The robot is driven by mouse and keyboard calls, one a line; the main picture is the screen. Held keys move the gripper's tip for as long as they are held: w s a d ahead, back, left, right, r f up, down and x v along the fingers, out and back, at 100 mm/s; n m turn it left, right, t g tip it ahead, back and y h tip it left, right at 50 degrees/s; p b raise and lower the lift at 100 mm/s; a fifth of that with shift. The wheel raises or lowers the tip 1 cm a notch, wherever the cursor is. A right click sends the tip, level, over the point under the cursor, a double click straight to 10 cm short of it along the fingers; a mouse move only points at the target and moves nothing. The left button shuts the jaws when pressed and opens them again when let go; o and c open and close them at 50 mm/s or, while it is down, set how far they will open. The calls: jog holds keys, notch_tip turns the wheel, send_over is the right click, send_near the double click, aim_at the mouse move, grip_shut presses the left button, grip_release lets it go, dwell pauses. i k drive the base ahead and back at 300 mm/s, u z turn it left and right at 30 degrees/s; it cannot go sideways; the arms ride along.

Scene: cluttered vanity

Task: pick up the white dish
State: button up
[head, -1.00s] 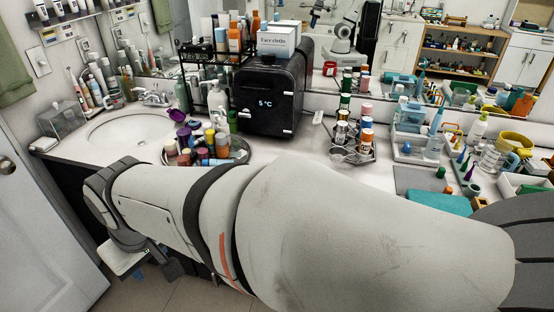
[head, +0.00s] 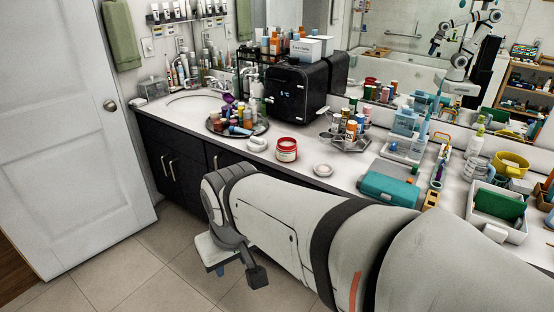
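The white dish (head: 323,170) is a small, shallow, round piece on the light countertop, near its front edge. It stands just beyond my forearm, between a red-and-white jar and a teal case. My arm reaches leftward across the lower right of the view. My gripper (head: 222,254) is at the arm's far left end, low over the floor in front of the dark cabinet and apart from the dish. Its fingers are not clear enough to tell open from shut.
The red-and-white jar (head: 287,149) stands left of the dish. The teal case (head: 390,188) lies to its right. A grey rack of bottles (head: 345,143) is behind it. A round tray of bottles (head: 262,127) and a black mini fridge (head: 290,90) stand farther left.

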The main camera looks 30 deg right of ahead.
aim_at(320, 169)
jog(key=u, duration=0.1)
jog(key=k, duration=0.4)
jog(key=z, duration=0.65)
jog(key=i, duration=1.5)
jog(key=z, duration=0.1)
